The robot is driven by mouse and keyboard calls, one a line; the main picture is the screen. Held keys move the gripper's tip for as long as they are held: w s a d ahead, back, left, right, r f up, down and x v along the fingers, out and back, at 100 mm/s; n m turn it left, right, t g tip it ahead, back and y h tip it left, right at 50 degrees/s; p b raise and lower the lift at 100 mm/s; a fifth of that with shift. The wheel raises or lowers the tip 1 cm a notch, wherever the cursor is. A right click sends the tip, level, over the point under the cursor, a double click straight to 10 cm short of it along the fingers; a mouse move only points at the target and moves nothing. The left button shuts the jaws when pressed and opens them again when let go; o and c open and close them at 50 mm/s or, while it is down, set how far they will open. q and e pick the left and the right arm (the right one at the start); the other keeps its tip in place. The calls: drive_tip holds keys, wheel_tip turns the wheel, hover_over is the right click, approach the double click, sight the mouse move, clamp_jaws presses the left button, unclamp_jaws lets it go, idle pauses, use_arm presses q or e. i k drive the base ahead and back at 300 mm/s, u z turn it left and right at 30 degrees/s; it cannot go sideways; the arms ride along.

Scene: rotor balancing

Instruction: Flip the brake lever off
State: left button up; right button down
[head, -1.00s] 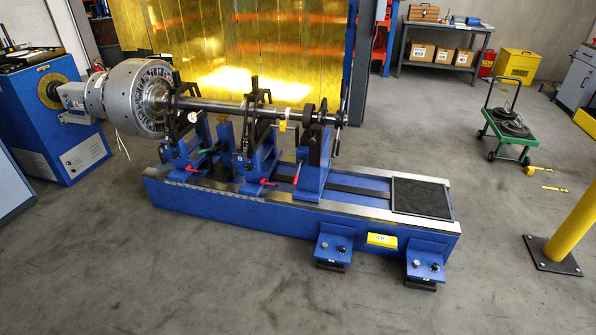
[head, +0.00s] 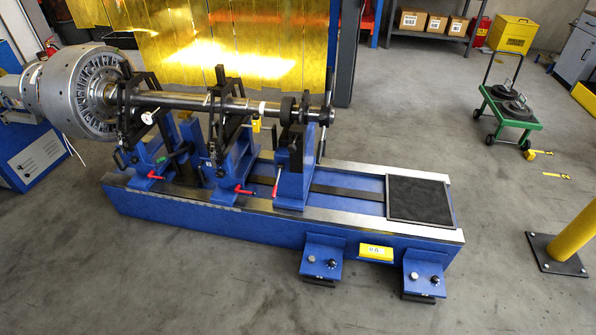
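The blue balancing machine (head: 230,222) stands ahead of me and carries a long horizontal shaft (head: 190,102) with a large grey rotor (head: 72,92) at its left end. Red-handled levers show at the foot of the left support (head: 155,176), at the middle support (head: 243,191) and upright on the right support (head: 276,187). A small green part (head: 180,153) sits by the left support. I cannot tell which lever is the brake lever, or its position. Neither of my grippers is in view.
A black mat (head: 420,200) lies on the machine bed's right end. Two blue pedestals with knobs (head: 322,259) (head: 425,271) stand at the front. A yellow post (head: 574,232) and a green trolley (head: 510,108) are at the right. The front floor is clear.

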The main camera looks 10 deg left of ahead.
sight(281, 166)
drive_tip(key=u, duration=0.4)
drive_tip(key=i, duration=1.3)
drive_tip(key=u, duration=0.55)
